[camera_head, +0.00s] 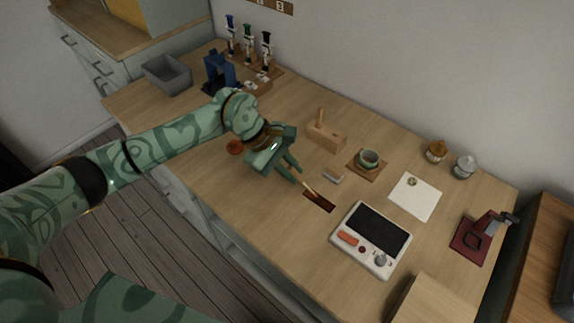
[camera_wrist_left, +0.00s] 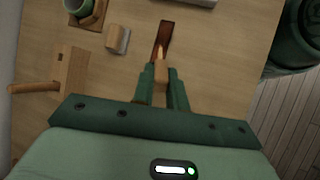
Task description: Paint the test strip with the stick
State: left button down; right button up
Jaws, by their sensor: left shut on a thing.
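The test strip is a small dark brown strip (camera_head: 320,202) lying flat on the table; it also shows in the left wrist view (camera_wrist_left: 166,36). My left gripper (camera_head: 298,175) is shut on the stick (camera_head: 310,189), a thin light wooden piece. The stick shows between my fingers in the left wrist view (camera_wrist_left: 160,70). Its tip points at the strip and overlaps the strip's near end in the picture. I cannot tell whether it touches. My right gripper is not in view.
A small pale block (camera_head: 333,176) lies close beside the strip. A wooden block with a peg (camera_head: 326,135), a green cup (camera_head: 369,158) on a wooden coaster, white paper (camera_head: 414,197) and a scale (camera_head: 348,254) stand around. Free table lies left of the strip.

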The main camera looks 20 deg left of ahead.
pick_arm(q)
jog(key=shift+s+d, duration=0.35)
jog(key=shift+d, duration=0.45)
jog(key=shift+s+d+f+p, duration=0.1)
jog(key=shift+s+d+p, duration=0.15)
jog(key=shift+d, duration=0.25)
jog(key=shift+s+d+f+p, duration=0.1)
jog(key=shift+d+p, duration=0.1)
jog(key=shift+d, duration=0.3)
jog(key=shift+w+a+r, duration=0.1)
jog(key=shift+w+a, duration=0.1)
jog(key=shift+a, duration=0.3)
jog(key=shift+w+a+r, duration=0.1)
jog(key=shift+w+a, duration=0.1)
jog(key=shift+a, duration=0.3)
jog(key=shift+w+a+f+b, duration=0.1)
jog(key=shift+w+a+b, duration=0.15)
jog(key=shift+a+b, duration=0.35)
jog(key=shift+w+a+f+b, duration=0.1)
jog(key=shift+w+a+b, duration=0.2)
jog(key=shift+a, duration=0.45)
jog(key=shift+r, duration=0.1)
notch_tip(320, 180, up, 6)
jog(key=p, duration=0.3)
jog(key=shift+p, duration=0.3)
